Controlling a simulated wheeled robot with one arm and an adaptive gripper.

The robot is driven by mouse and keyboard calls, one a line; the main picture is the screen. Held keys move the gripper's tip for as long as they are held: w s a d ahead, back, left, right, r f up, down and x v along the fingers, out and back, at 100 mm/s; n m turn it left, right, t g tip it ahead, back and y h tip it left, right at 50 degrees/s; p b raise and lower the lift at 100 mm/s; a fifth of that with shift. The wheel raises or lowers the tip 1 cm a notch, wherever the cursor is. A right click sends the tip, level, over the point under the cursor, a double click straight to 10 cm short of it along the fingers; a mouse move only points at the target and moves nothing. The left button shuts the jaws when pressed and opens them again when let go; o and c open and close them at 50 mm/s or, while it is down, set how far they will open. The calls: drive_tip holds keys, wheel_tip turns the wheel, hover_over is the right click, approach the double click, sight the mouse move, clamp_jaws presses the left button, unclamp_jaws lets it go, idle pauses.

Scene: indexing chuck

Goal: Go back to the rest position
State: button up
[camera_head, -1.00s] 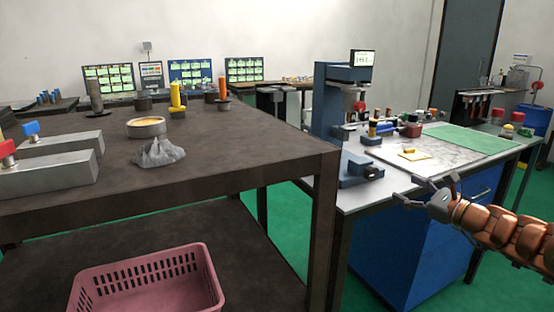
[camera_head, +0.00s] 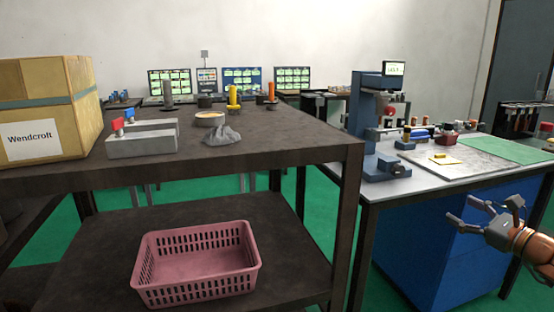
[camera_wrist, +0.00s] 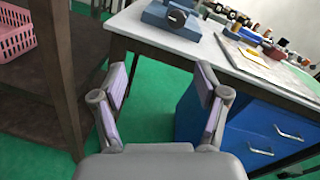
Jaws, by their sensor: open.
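My gripper (camera_head: 484,213) is at the right of the head view, in front of the blue cabinet of the workbench. Its fingers are spread and nothing is between them. In the wrist view my gripper (camera_wrist: 160,95) is also open and empty, with green floor and the bench's front edge beyond the fingers. My orange arm runs off the right edge of the head view.
A dark table (camera_head: 270,150) stands left, with a pink basket (camera_head: 197,262) on its lower shelf and a cardboard box (camera_head: 45,105) at far left. The workbench (camera_head: 400,187) carries a blue press (camera_head: 362,110). Green floor (camera_head: 318,222) shows between them.

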drive_tip(key=s+a+f+n+g+y, duration=0.15)
drive_tip(key=a+n+g+y, duration=0.35)
drive_tip(key=a, duration=0.8)
drive_tip(key=s+a+f+n+g, duration=0.1)
drive_tip(key=a+f+n+g, duration=0.15)
drive_tip(key=a+n, duration=0.7)
drive_tip(key=s+a+f+n+g+h, duration=0.1)
drive_tip(key=s+a+f+n+g, duration=0.25)
drive_tip(key=s+a, duration=0.5)
drive_tip(key=s+a+f+n+g+h, duration=0.25)
drive_tip(key=s+a+f+g, duration=0.2)
drive_tip(key=s+a, duration=0.4)
drive_tip(key=s+d+f+n+g+h, duration=0.2)
drive_tip(key=s+d+n+h, duration=0.2)
drive_tip(key=s, duration=0.4)
drive_tip(key=s+d+f+n+g+h, duration=0.2)
drive_tip(key=s+d+n+h, duration=0.15)
drive_tip(key=s, duration=0.35)
wheel_tip(320, 180, up, 23)
drive_tip(key=s+p, duration=0.1)
drive_tip(key=p, duration=2.1)
drive_tip(key=shift+s+a+f+t, duration=0.2)
drive_tip(key=shift+s+t, duration=0.1)
drive_tip(key=shift+t, duration=0.05)
